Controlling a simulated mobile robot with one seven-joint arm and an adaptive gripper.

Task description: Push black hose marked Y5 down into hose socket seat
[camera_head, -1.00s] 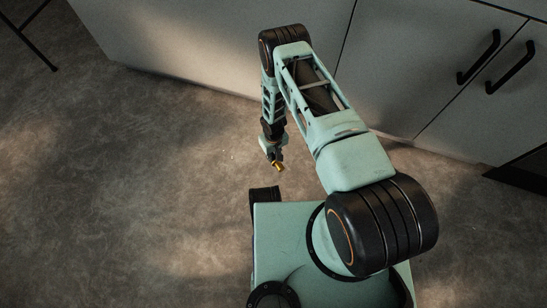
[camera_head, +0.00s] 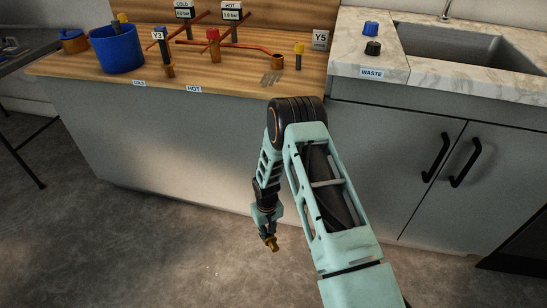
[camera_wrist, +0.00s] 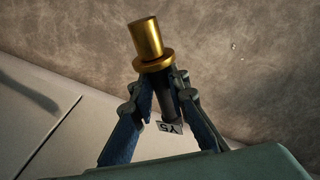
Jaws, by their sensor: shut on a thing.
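My gripper (camera_wrist: 160,80) is shut on the black hose (camera_wrist: 168,103). The hose carries a white tag (camera_wrist: 170,127) reading Y5. A brass fitting (camera_wrist: 147,40) with a wide collar sits at the hose's far end, beyond my fingertips. In the head view my gripper (camera_head: 266,224) hangs low in front of the counter, with the brass fitting (camera_head: 271,243) pointing down over the floor. A white Y5 sign (camera_head: 320,39) stands at the right end of the wooden counter. I cannot tell which part on the counter is the hose socket seat.
The wooden counter (camera_head: 80,68) holds a blue bucket (camera_head: 117,49), a Y3-tagged post (camera_head: 167,60), a red-topped fitting (camera_head: 213,45), copper pipes and a yellow-topped post (camera_head: 299,56). A sink (camera_head: 465,48) is at right.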

